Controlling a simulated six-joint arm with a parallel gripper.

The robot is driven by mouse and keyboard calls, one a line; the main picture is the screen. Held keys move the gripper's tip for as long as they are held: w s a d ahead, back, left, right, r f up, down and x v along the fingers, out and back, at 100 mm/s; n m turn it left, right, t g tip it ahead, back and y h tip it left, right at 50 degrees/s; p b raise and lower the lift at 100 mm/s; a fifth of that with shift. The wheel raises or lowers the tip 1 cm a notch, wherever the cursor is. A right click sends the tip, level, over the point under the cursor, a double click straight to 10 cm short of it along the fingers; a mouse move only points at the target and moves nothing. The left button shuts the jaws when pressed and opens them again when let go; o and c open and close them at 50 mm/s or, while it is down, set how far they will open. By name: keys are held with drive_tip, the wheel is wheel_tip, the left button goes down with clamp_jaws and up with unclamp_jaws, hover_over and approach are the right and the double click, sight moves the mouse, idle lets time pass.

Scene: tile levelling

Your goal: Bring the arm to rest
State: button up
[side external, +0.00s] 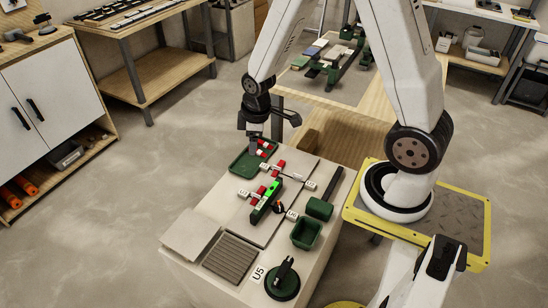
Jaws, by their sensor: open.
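My white arm reaches over the work stand from its base on the right. My gripper (254,146) is open and points down at the stand's far end, over or just beside a green tray (240,166) holding red pieces (265,147). Whether the fingertips touch the tray is too small to tell. No held object shows. Red wedges (279,167) and white clips sit along the tile joints.
On the stand (200,284) are a green bin (306,233), a green block (320,208), a ribbed pad (229,258), a loose pale tile (190,235) and a dark suction cup (283,281). A wooden bench (377,103) stands behind. Open floor (120,200) lies left.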

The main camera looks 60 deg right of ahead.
drive_tip(key=s+a+r+m, duration=0.5)
drive_tip(key=s+r+m, duration=0.1)
drive_tip(key=s, duration=0.1)
drive_tip(key=shift+s+a+r+t, duration=0.15)
drive_tip(key=shift+a+r+t, duration=0.2)
drive_tip(key=shift+a+t, duration=0.05)
idle(2.0)
